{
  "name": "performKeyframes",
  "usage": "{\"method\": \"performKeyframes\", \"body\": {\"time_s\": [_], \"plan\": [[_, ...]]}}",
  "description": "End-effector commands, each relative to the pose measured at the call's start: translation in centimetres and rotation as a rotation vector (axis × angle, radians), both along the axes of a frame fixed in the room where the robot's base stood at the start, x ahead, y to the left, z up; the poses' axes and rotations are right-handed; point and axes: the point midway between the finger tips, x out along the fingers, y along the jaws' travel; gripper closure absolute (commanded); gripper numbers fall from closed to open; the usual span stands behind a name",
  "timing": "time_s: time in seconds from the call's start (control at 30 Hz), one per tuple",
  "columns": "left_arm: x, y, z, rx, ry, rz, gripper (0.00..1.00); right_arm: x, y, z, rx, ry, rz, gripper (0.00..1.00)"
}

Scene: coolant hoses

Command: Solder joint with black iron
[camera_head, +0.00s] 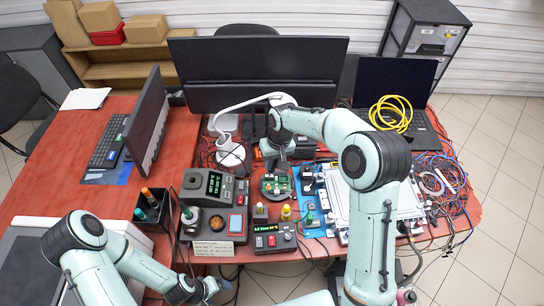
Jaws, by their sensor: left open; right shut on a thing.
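A green circuit board (279,185) lies in the middle of the bench. My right gripper (275,163) reaches in from the right and is just above the board. It is shut on a small dark tool, mostly hidden by the hand; I cannot tell for sure that it is the black iron. A smaller station (270,238) with a lit display sits in front. My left gripper (209,289) is open and low at the front edge.
A black tool holder (152,208) stands on the left. A white lamp (231,154) and monitors (262,70) are behind the board. A blue mat (313,195) and a white-framed panel (355,200) are to its right. Tangled cables (445,185) cover the right end.

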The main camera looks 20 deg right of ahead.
Motion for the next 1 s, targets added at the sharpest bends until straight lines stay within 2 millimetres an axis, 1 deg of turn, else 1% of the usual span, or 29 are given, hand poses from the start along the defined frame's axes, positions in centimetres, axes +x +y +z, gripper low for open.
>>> {"method": "performKeyframes", "body": {"time_s": [0.13,0.27,0.73,0.83,1.0], "plan": [[-0.2,0.0,-0.1,0.000,0.002,0.000,0.22,-0.3,0.0,-0.2,0.002,0.004,-0.012,1.00],[-0.5,0.0,-0.4,0.000,0.006,0.000,0.22,-0.3,0.0,-0.8,0.002,0.006,-0.011,1.00],[-2.8,0.0,-2.4,0.000,0.031,0.000,0.22,-0.4,0.0,-5.4,0.003,0.007,-0.011,1.00],[-3.0,0.0,-2.6,0.001,0.034,0.000,0.22,-0.3,0.0,-5.9,0.003,0.005,-0.010,1.00],[-3.0,0.0,-2.6,0.001,0.034,0.000,0.22,-0.2,0.0,-6.0,0.002,0.002,-0.011,1.00]]}}
